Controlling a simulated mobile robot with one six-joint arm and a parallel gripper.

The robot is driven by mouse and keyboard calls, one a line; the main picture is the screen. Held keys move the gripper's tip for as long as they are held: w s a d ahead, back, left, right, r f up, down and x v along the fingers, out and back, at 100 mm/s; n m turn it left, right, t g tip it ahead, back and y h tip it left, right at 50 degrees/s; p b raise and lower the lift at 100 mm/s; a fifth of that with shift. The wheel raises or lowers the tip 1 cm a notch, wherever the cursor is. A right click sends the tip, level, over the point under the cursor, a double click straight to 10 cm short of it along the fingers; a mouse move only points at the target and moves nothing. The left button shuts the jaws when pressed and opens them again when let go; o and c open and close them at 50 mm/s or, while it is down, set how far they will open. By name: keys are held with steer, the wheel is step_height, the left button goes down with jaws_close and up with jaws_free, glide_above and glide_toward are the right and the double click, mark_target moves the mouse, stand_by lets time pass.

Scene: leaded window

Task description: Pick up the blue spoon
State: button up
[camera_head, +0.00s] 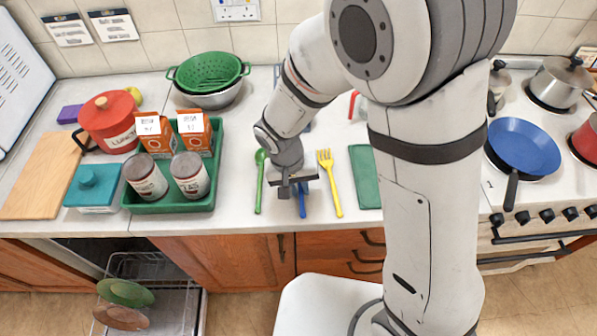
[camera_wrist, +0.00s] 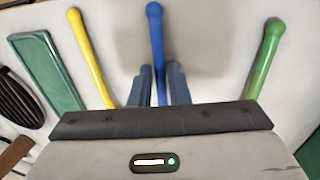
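The blue spoon (camera_head: 302,211) lies on the white counter below my gripper (camera_head: 293,190). In the head view only its handle end shows; the rest is hidden by my gripper and arm. In the wrist view the blue handle (camera_wrist: 155,45) runs down between the two fingers of my gripper (camera_wrist: 160,75). The fingers stand on either side of the handle with small gaps, so the gripper looks open around it. The bowl of the spoon is hidden.
A green spoon (camera_head: 260,185) lies to the left and a yellow fork (camera_head: 330,185) to the right. Farther right is a green board (camera_head: 365,178). A green tray (camera_head: 170,206) with cans and cartons stands at left. A blue pan (camera_head: 523,145) sits on the stove.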

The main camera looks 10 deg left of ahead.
mark_target(299, 191)
steer(key=shift+c, duration=0.4)
jaws_close()
step_height(299, 191, up, 10)
steer(key=b, duration=0.1)
stand_by(0.3)
